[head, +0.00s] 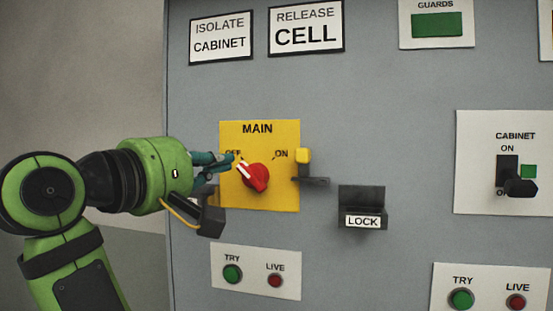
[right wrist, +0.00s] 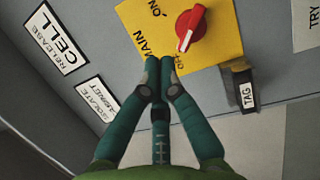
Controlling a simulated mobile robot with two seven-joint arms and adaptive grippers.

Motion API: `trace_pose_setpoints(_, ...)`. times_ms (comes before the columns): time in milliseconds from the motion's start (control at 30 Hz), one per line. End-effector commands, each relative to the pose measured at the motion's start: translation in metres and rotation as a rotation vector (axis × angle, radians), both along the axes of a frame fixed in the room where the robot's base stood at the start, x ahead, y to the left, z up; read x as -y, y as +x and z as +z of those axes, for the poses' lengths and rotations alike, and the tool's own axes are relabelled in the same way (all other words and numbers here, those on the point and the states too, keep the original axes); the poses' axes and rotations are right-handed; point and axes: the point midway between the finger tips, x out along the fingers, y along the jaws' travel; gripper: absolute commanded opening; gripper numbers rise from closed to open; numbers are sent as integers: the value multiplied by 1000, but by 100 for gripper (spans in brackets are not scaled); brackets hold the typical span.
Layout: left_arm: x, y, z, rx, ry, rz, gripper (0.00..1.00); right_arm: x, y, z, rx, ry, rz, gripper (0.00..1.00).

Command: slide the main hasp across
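The main hasp, a yellow knob (head: 303,156) with a dark bracket (head: 316,182), sits at the right edge of the yellow MAIN plate (head: 280,200) in the head view. The red MAIN switch (head: 258,178) points its white stripe toward OFF; it also shows in the right wrist view (right wrist: 190,26). My right gripper (head: 232,158) is in front of the plate's left side, left of the switch and apart from the hasp. In the right wrist view its fingertips (right wrist: 160,64) are together with nothing between them. The hasp does not show there. My left gripper is not in view.
A dark LOCK holder (head: 362,195) juts out right of and below the hasp. A TAG holder (right wrist: 240,85) juts out below my right gripper. TRY and LIVE buttons (head: 256,272) are below. A CABINET switch (head: 508,170) is at right.

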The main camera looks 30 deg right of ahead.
Motion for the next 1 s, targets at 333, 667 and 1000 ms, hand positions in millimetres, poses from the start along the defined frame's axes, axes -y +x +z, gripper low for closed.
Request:
trace_pose_setpoints(333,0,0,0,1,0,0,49,-9,-6,2,43,92,39,0)
trace_pose_setpoints(667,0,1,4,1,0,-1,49,4,0,3,40,92,38,0)
trace_pose_setpoints(1000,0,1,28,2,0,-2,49,66,30,5,39,91,35,0)
